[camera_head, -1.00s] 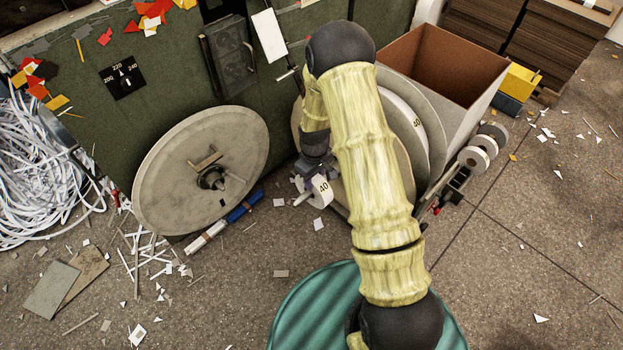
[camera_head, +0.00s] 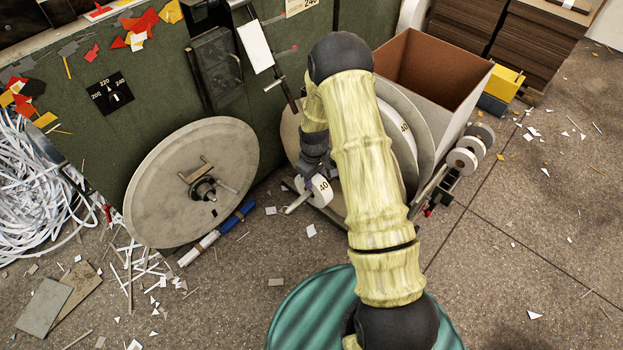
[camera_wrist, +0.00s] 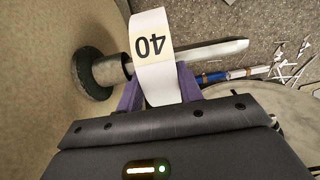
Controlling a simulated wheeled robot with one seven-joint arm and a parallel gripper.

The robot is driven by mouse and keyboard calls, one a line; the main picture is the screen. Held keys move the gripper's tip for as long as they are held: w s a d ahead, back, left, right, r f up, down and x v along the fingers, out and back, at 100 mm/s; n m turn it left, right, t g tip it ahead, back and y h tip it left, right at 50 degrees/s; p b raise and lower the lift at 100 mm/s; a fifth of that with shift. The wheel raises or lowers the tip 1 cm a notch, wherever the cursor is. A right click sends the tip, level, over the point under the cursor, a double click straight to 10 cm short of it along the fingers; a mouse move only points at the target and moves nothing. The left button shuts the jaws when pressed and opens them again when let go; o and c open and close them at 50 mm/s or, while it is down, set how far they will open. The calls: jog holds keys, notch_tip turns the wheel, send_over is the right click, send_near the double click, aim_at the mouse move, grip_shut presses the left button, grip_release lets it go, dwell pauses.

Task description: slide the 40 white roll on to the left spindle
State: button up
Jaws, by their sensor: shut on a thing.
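The white roll (camera_head: 318,190), marked 40, is held in my gripper (camera_head: 314,168), low beside the pale disc behind my arm. In the wrist view the purple fingers (camera_wrist: 159,86) are shut on the roll (camera_wrist: 153,48), one on each side. A pale spindle (camera_wrist: 220,51) shows on both sides of the roll, with a dark round hub (camera_wrist: 91,72) at its disc end. The roll looks to be around the spindle; its bore is hidden. In the head view the spindle's free end (camera_head: 297,203) sticks out to the lower left.
A large disc (camera_head: 155,190) with its own hub stands at left. A bigger white roll marked 40 (camera_head: 404,128) sits between discs right of my arm. An open box (camera_head: 465,105) stands behind. Strips and scraps litter the floor.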

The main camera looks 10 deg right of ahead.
jog(key=shift+w+d, duration=0.65)
jog(key=shift+d, duration=0.35)
jog(key=o, duration=1.1)
notch_tip(320, 180, up, 17)
jog(key=p, duration=0.6)
jog(key=shift+r+p, duration=0.2)
jog(key=shift+p, duration=0.1)
